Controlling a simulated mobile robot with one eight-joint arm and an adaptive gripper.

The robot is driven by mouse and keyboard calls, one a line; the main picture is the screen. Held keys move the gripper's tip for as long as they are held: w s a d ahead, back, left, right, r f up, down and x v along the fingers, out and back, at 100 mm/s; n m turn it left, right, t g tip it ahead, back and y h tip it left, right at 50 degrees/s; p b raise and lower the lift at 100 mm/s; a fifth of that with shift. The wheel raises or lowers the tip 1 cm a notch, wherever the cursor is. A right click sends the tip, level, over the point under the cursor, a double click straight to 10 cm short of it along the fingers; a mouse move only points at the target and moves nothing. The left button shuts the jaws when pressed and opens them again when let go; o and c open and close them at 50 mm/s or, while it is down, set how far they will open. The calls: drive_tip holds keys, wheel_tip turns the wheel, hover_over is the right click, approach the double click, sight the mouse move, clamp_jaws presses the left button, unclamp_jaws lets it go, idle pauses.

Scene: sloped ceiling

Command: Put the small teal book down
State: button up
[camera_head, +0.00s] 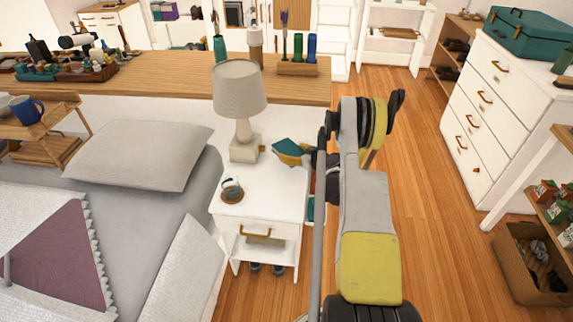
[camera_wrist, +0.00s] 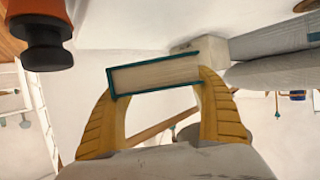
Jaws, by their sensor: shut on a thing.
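The small teal book (camera_head: 287,146) is in my gripper, over the back right of the white nightstand (camera_head: 285,195). In the wrist view the book (camera_wrist: 156,75) shows its pale page edges and teal cover between the two yellow fingers. My gripper (camera_wrist: 158,92) is shut on it. In the head view only a little of my gripper (camera_head: 292,159) shows, as yellow below the book; the arm hides the rest. I cannot tell whether the book touches the nightstand top.
A lamp (camera_head: 240,95) stands at the back of the nightstand, left of the book. A cup on a saucer (camera_head: 231,188) sits at its front left. The nightstand's middle is clear. A bed (camera_head: 150,215) lies left; a wooden ledge (camera_head: 180,80) runs behind.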

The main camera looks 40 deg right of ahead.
sight(287, 153)
drive_tip(key=x, duration=0.3)
drive_tip(key=shift+w+a+f+b, duration=0.15)
drive_tip(key=shift+a+f+b, duration=0.05)
drive_tip(key=shift+f+b, duration=0.2)
wheel_tip(287, 153, down, 4)
drive_tip(key=shift+b, duration=1.1)
drive_tip(key=shift+r, duration=0.1)
drive_tip(key=o, duration=1.1)
